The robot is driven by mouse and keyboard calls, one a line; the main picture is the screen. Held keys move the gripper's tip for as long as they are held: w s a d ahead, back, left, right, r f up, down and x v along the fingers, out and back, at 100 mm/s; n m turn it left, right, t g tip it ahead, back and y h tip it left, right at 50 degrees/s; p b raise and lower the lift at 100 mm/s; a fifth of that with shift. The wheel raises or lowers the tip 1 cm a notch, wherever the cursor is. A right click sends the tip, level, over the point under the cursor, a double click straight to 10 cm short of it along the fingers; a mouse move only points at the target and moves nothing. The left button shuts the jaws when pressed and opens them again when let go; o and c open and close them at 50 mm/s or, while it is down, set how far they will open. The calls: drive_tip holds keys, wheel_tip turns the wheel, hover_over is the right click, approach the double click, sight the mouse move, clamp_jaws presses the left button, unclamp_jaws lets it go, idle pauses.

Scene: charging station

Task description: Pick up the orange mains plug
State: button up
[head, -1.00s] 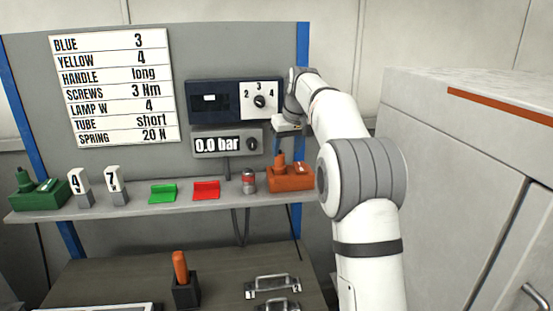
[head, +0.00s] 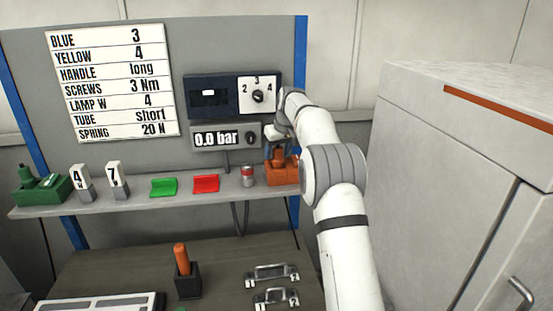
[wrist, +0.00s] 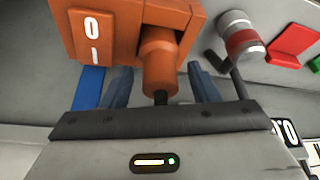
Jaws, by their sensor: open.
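The orange mains plug (head: 278,158) stands upright in an orange socket box (head: 283,174) at the right end of the shelf. In the wrist view the plug (wrist: 160,62) is a thick orange body with a dark tip end, beside the box marked 0 and I (wrist: 92,30). My gripper (wrist: 161,88) is open, with one finger on each side of the plug and visible gaps between. In the head view my gripper (head: 276,136) is right above the plug, and the arm partly hides its fingers.
Red (head: 206,183) and green (head: 163,186) holders lie further left on the shelf (head: 130,202). The gauge panel (head: 226,137) is close behind my gripper. A tall grey cabinet (head: 440,170) stands at right.

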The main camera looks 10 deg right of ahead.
drive_tip(key=shift+c, duration=0.3)
drive_tip(key=c, duration=1)
